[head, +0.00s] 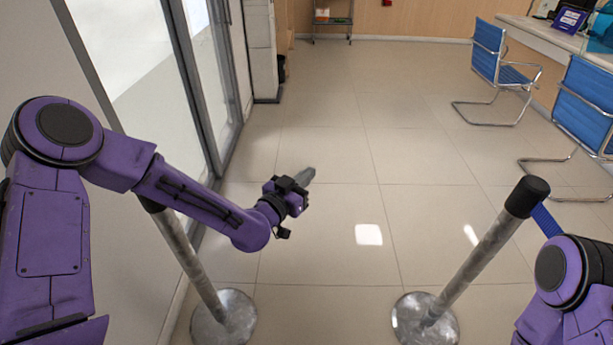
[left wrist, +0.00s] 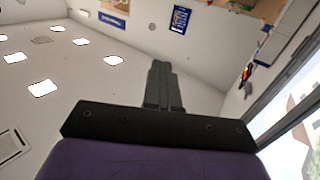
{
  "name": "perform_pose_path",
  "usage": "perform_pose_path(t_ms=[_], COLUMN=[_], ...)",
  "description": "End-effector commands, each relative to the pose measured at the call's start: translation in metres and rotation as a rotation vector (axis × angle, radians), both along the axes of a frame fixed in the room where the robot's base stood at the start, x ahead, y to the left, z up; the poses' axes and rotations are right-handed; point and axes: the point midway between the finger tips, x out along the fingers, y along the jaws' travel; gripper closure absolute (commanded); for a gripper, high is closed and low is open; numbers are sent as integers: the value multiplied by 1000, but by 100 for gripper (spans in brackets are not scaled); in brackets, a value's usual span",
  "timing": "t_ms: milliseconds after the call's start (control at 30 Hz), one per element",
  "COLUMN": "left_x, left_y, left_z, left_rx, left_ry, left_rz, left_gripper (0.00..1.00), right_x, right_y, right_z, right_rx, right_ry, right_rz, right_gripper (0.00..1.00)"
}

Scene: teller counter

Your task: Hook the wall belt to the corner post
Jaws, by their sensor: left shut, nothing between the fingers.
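Two metal posts stand on round bases in the head view. The right post (head: 478,262) has a black top, and a blue belt (head: 545,220) runs from it to the right, partly behind my right arm. The left post (head: 188,255) stands near the glass wall, its top hidden behind my left arm. I cannot tell which is the corner post. My left gripper (head: 306,176) is shut and empty, in the air between the posts and beyond them. Its closed fingers also show in the left wrist view (left wrist: 163,88). My right gripper is out of view.
Blue chairs (head: 488,55) with metal frames stand at the right by a counter (head: 550,35). A glass wall (head: 150,80) runs along the left. A small shelf (head: 333,18) stands at the back. The tiled floor in the middle is clear.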

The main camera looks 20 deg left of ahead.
Motion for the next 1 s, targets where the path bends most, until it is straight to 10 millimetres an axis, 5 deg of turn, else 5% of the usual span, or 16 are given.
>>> perform_pose_path(t_ms=[900, 1000], left_x=[0, 0], left_y=[0, 0], left_z=[0, 0], left_rx=[0, 0], left_ry=[0, 0], left_rz=[0, 0], left_gripper=[99, 67], right_x=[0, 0], right_y=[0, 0], right_z=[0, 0], right_rx=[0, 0], right_ry=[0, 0], right_rz=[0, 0], right_gripper=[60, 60])
